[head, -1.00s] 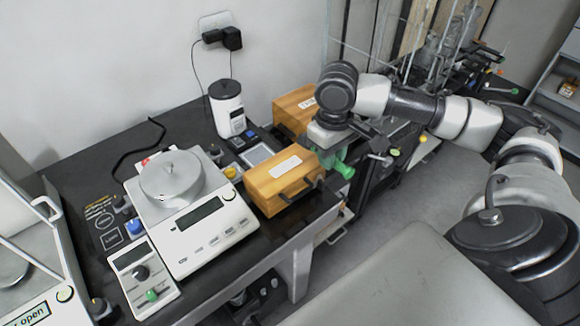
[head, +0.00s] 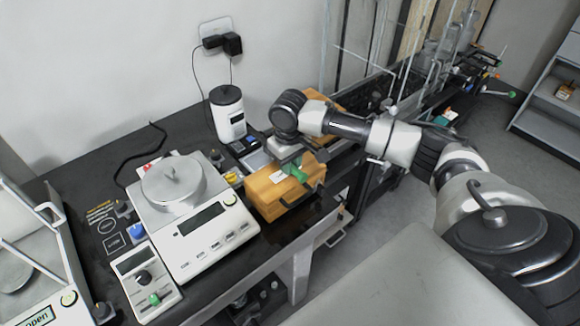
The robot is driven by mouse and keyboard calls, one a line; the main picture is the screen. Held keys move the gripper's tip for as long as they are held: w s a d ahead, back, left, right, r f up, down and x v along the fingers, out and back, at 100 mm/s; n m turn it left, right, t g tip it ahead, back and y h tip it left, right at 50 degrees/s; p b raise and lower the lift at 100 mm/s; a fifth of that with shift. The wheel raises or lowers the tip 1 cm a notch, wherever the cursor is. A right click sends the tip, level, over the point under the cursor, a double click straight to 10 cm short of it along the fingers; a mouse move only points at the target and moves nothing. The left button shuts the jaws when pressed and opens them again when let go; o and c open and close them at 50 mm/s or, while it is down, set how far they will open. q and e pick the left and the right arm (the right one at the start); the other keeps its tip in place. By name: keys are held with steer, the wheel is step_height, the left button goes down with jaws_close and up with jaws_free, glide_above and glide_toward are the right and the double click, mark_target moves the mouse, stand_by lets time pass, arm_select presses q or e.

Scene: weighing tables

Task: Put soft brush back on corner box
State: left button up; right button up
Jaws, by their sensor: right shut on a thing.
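My right gripper (head: 292,164) comes in from the right and points down over the top of the front wooden box (head: 268,196). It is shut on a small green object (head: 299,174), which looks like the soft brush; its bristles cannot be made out. The green part shows just above the box top, beside the white label. I cannot tell whether it touches the box. The box sits at the table's front right corner, with a dark handle on its front. My left gripper is not in view.
A second wooden box (head: 322,101) stands behind, partly hidden by my arm. A white balance (head: 205,232) stands left of the front box, with a small control unit (head: 143,283) beside it. A white canister (head: 228,113) stands near the wall. Racks with glassware fill the back right.

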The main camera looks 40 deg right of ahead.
steer(key=shift+f, duration=1.15)
steer(key=o, duration=0.7)
steer(key=shift+f, duration=0.1)
step_height(320, 180, up, 12)
steer(key=shift+r+b, duration=0.15)
steer(key=shift+b, duration=0.55)
